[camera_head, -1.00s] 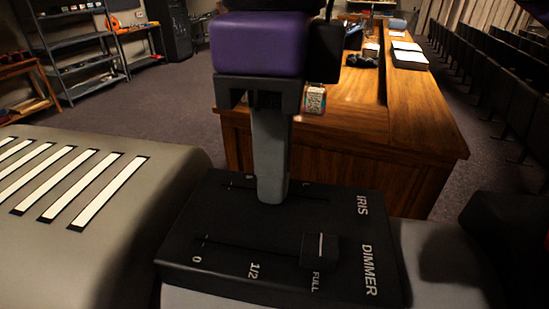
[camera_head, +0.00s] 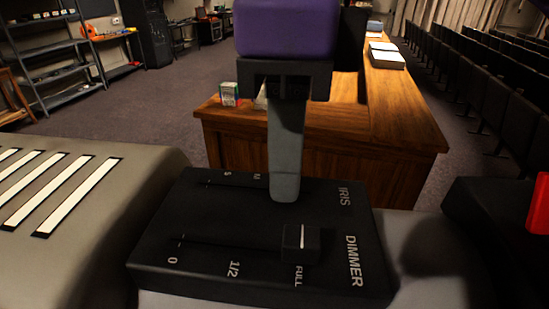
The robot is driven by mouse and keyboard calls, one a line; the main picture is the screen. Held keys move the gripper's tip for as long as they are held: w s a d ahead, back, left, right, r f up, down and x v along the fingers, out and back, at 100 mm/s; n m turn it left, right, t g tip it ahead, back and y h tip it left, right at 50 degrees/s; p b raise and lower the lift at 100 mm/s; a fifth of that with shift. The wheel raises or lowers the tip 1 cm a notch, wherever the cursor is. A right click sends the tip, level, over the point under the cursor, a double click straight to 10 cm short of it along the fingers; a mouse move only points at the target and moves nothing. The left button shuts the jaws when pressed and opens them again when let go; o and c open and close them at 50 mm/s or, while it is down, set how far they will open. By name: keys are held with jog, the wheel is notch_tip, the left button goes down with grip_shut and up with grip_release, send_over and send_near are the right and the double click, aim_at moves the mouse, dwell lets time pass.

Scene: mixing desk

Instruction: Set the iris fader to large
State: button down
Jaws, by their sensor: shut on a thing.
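The black fader panel (camera_head: 160,258) has two slots, marked IRIS and DIMMER. The iris slot (camera_head: 236,185) is the far one, with S and M readable on its left and middle. My gripper (camera_head: 285,192) reaches down onto the right part of this slot, shut, with its grey fingers covering the L mark. The iris fader's knob is hidden behind the fingers, which are shut where it sits. The dimmer fader (camera_head: 301,243) is a black knob with a white line, standing at FULL, just nearer than my fingers.
A grey console with white strips (camera_head: 80,198) lies to the left. A red object (camera_head: 539,205) is at the right edge. Behind stands a wooden desk (camera_head: 320,150) with a small box (camera_head: 230,94) and papers (camera_head: 387,55).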

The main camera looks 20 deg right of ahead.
jog(key=c, duration=1.3)
grip_release()
jog(key=shift+r, duration=0.1)
notch_tip(320, 180, up, 8)
jog(key=shift+f+b, duration=0.15)
jog(key=shift+b, duration=0.6)
